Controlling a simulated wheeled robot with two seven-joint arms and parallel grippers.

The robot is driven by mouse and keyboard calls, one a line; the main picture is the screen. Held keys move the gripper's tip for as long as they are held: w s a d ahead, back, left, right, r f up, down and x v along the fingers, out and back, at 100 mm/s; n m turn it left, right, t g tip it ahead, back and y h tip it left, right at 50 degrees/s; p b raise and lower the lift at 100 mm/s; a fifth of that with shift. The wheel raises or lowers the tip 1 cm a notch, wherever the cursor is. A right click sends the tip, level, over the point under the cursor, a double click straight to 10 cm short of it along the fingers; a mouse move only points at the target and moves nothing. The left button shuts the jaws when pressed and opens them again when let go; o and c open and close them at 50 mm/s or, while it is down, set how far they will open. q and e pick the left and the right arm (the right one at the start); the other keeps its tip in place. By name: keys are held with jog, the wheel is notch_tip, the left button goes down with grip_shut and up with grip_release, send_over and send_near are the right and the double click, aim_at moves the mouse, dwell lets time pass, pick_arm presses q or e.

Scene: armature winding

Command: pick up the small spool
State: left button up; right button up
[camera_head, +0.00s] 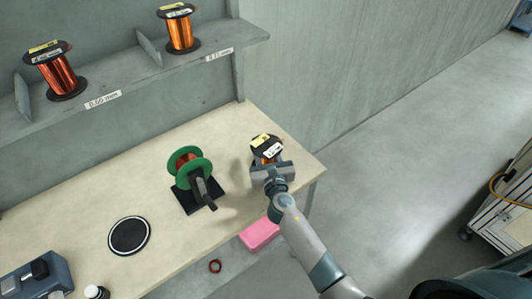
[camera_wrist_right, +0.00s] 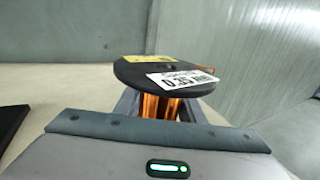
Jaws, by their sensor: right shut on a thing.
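The small spool (camera_head: 264,143) has a black top flange with a yellow and a white label, and copper wire. It stands upright at the right end of the bench, partly hidden by my right gripper (camera_head: 268,163). In the right wrist view the spool (camera_wrist_right: 165,72) shows its flange and a white label reading about 0.35, with copper wire below it between the fingers. My right gripper is shut on the spool at its wire body. Its lower flange is hidden, so I cannot tell whether it touches the bench. My left gripper is not in view.
A green winder (camera_head: 190,163) on a black base stands left of the spool. Two larger copper spools, one left (camera_head: 60,75) and one right (camera_head: 180,32), stand on the shelf (camera_head: 130,83). A black round pad (camera_head: 129,235) lies on the bench (camera_head: 75,225). A pink bin (camera_head: 259,233) is below the front edge.

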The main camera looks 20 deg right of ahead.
aim_at(264, 136)
jog(key=shift+r+p, duration=0.3)
jog(key=shift+r, duration=0.2)
notch_tip(264, 136, up, 4)
jog(key=shift+f+p, duration=0.25)
jog(key=shift+p, duration=0.7)
jog(key=s+d+r, duration=0.3)
jog(key=d+r, duration=0.3)
jog(key=d, duration=0.5)
jog(key=shift+d+r+p, duration=0.15)
jog(key=shift+r+p, duration=0.15)
jog(key=s+a+r+b, duration=0.1)
jog(key=s+a, duration=0.2)
jog(key=s, duration=0.4)
jog(key=s+a+r+y+b, duration=0.1)
jog(key=s+a+r, duration=0.1)
jog(key=s+a, duration=0.2)
jog(key=s+a+r+n+b, duration=0.1)
jog(key=s+a+r, duration=0.1)
jog(key=s, duration=0.8)
jog(key=shift+a+y, duration=0.4)
jog(key=shift+a, duration=0.35)
